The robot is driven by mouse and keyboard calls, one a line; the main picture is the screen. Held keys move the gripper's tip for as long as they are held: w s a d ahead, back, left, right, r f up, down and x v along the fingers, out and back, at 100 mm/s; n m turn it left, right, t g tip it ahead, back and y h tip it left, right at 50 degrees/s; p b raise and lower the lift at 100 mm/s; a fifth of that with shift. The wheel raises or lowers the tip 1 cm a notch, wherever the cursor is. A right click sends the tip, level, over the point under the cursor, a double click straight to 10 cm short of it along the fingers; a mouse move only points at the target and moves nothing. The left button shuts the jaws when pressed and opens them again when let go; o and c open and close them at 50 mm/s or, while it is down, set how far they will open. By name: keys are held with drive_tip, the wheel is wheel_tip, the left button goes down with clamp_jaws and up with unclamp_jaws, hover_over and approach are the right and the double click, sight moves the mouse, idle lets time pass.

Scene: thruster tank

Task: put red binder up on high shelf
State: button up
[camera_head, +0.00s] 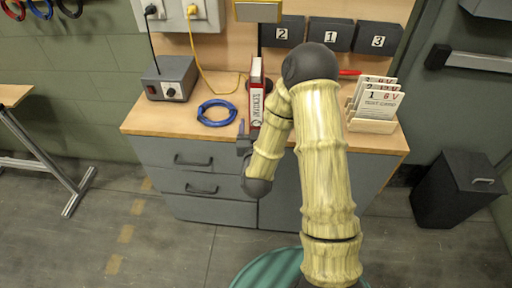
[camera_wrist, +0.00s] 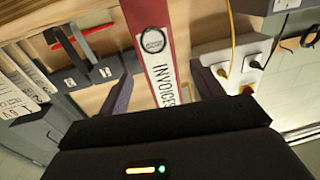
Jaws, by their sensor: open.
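The red binder (camera_head: 256,92) stands upright on the wooden bench top, its white spine label facing me. In the wrist view, the binder (camera_wrist: 148,40) reads "INVOICES" and has a round finger hole. My gripper (camera_head: 245,140) is at the front edge of the bench, just before the binder. In the wrist view, my gripper (camera_wrist: 163,85) is open, one finger on each side of the binder's spine, with gaps showing. The lower part of the spine is hidden by my gripper body. I cannot make out the high shelf for certain in either view.
A blue cable coil (camera_head: 216,113) and a grey power box (camera_head: 170,79) are left of the binder. A card rack (camera_head: 372,125) stands at the right end. Numbered dark bins (camera_head: 330,35) hang behind. Grey drawers (camera_head: 195,160) are below; a black bin (camera_head: 455,190) stands right.

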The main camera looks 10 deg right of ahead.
drive_tip(key=p+v, duration=0.7)
drive_tip(key=p, duration=0.2)
drive_tip(key=shift+s, duration=0.35)
idle(0.9)
